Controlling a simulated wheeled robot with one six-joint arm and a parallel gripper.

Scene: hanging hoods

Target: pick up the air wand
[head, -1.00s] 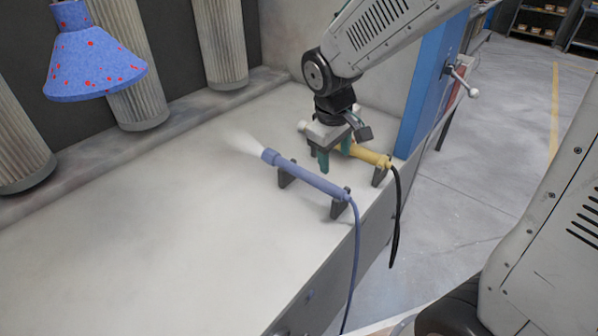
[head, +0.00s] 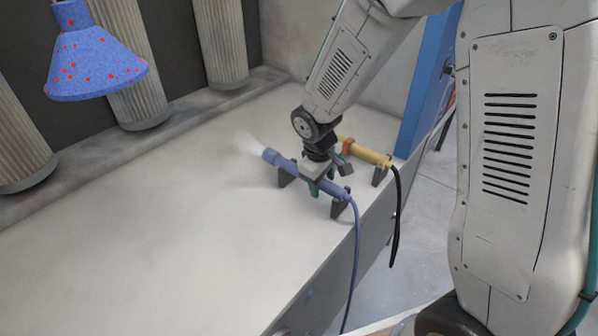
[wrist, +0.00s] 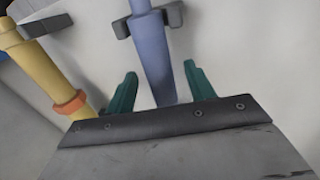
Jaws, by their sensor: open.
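A blue wand (head: 276,158) lies across two dark holders, its nozzle toward the back left with a pale plume at the tip. A blue hose hangs from its near end over the bench edge. My gripper (head: 322,184) is over the wand's middle, open, pointing down. In the wrist view the blue wand (wrist: 152,50) runs between the two teal fingers of my gripper (wrist: 160,80), with a gap on each side. A yellow wand (head: 370,155) with an orange ring and a black hose lies behind it, partly hidden by my arm. It shows at the left in the wrist view (wrist: 45,75).
The pale bench top (head: 150,230) is clear at left and front. Dark holders (head: 341,206) prop the wands. A blue, red-spotted hood (head: 95,70) hangs at upper left. A blue panel (head: 425,95) stands beyond the bench's right end.

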